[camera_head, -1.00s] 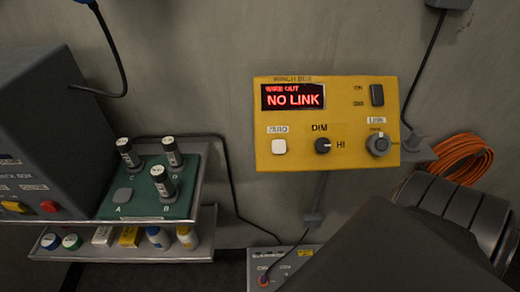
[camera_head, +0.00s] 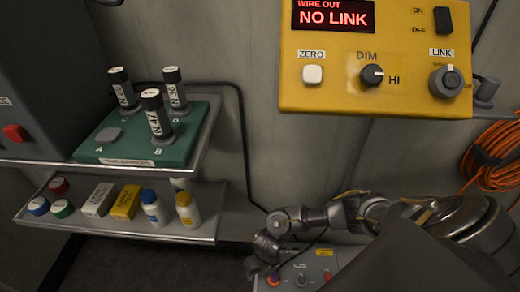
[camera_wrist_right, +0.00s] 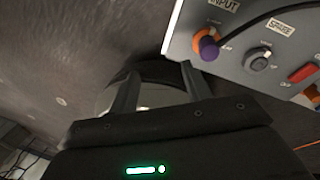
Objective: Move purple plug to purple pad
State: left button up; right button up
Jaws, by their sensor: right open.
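The purple plug (camera_wrist_right: 208,48) sits by the INPUT label on a grey panel box (camera_head: 335,262), with an orange ring beside it and a black cable running from it. It shows small in the head view (camera_head: 273,280), just below my right gripper. My right gripper (camera_wrist_right: 158,85) is open and empty, its fingers apart and to the left of the plug in the wrist view. In the head view my right gripper (camera_head: 264,255) hangs over the box's left end. I cannot make out a purple pad. My left gripper is not in view.
A SPARE socket (camera_wrist_right: 260,60) and a red switch (camera_wrist_right: 303,73) are right of the plug. A yellow winch box (camera_head: 420,95) is on the wall above. A green rack (camera_head: 180,150) and a lower shelf (camera_head: 120,230) with bottles stand left. Orange cable (camera_head: 490,165) coils at right.

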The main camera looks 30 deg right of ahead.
jog(key=d+n, duration=0.2)
jog(key=s+d+n+h+b, duration=0.1)
jog(key=d+n, duration=0.1)
jog(key=s+d+n+h+b, duration=0.1)
jog(key=n, duration=0.1)
jog(key=shift+d+f, duration=0.1)
jog(key=shift+d, duration=0.3)
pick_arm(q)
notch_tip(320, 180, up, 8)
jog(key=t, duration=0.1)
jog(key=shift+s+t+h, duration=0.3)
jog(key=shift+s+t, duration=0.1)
